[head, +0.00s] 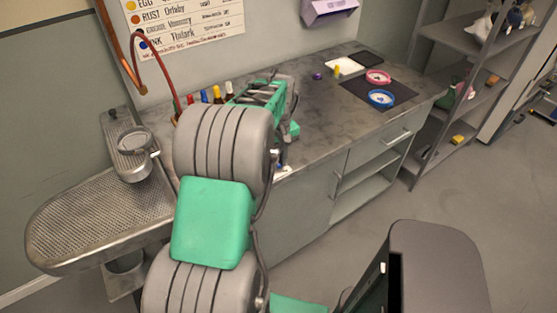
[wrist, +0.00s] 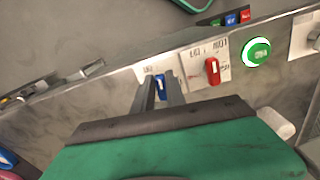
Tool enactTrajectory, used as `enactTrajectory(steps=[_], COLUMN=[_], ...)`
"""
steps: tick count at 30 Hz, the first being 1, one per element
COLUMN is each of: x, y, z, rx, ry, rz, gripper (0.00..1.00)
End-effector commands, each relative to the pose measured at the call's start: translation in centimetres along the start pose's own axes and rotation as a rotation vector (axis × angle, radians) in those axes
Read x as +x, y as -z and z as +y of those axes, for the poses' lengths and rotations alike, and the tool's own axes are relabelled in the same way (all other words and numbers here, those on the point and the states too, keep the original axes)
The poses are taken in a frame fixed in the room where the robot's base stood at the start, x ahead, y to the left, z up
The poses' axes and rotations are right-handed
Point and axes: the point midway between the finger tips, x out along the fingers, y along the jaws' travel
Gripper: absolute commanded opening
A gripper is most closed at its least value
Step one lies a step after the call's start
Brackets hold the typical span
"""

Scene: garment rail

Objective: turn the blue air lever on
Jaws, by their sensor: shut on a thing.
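In the head view my arm hides the lever and the fingertips.
Right of the blue lever are a red lever (wrist: 212,70) on its own plate and a round green button (wrist: 257,52). The perforated ironing board (head: 95,215) is left of my arm. Pink (head: 378,77) and blue (head: 381,98) rings lie on the counter.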

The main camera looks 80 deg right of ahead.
Motion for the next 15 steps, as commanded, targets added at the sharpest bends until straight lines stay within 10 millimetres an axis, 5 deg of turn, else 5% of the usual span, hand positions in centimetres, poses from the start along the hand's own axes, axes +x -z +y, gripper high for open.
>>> enactTrajectory(steps=[15], x=[-0.04], y=[0.19], z=[-0.65], rx=[0.442], ry=[0.0], rz=[0.001], gripper=[0.0])
